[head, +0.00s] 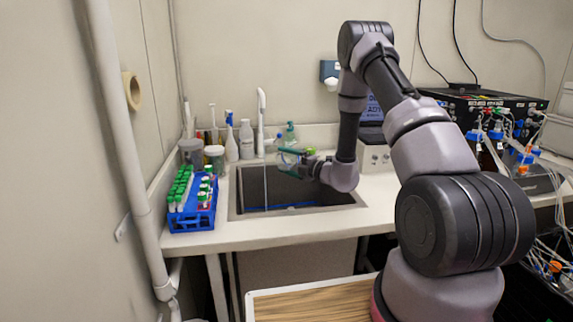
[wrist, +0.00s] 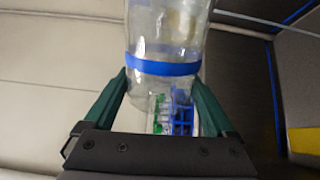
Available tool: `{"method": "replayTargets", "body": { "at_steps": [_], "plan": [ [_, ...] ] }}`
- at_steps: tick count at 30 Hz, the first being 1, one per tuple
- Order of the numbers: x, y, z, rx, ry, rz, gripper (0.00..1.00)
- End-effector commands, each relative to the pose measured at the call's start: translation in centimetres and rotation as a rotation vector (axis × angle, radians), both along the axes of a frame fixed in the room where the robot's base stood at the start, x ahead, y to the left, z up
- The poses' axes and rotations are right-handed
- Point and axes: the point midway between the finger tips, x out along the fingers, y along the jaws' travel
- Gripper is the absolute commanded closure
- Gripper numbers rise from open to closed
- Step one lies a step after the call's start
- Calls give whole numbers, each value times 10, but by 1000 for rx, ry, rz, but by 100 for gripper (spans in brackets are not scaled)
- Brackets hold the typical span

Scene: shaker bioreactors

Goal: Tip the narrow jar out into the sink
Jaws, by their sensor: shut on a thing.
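My gripper (head: 297,156) is over the back part of the sink (head: 254,190), its green fingers shut on a clear jar. In the wrist view, the jar (wrist: 167,40) is see-through with a blue band around it, and my gripper (wrist: 160,85) has one finger on each side of it just by the band. The jar (head: 286,161) looks small and partly hidden by the fingers in the head view. I cannot tell its exact tilt or whether it holds any liquid. The sink's basin is grey with a blue line along its lower front.
A blue rack (head: 190,217) of green-capped tubes stands left of the sink. Tubed equipment (head: 490,112) is at the right. A wood-topped surface (head: 312,303) is in front.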

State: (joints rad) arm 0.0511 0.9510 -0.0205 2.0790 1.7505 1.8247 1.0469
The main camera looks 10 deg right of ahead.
Motion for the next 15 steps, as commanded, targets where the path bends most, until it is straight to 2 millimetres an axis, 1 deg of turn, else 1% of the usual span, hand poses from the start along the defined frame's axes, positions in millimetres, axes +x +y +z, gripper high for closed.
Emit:
{"method": "replayTargets", "body": {
  "at_steps": [3,10,15],
  "plan": [
    [-1,1,4,69,73,-1,78],
    [0,0,10,171,175,-2,78],
    [2,-3,17,308,318,-2,78]
  ]
}}
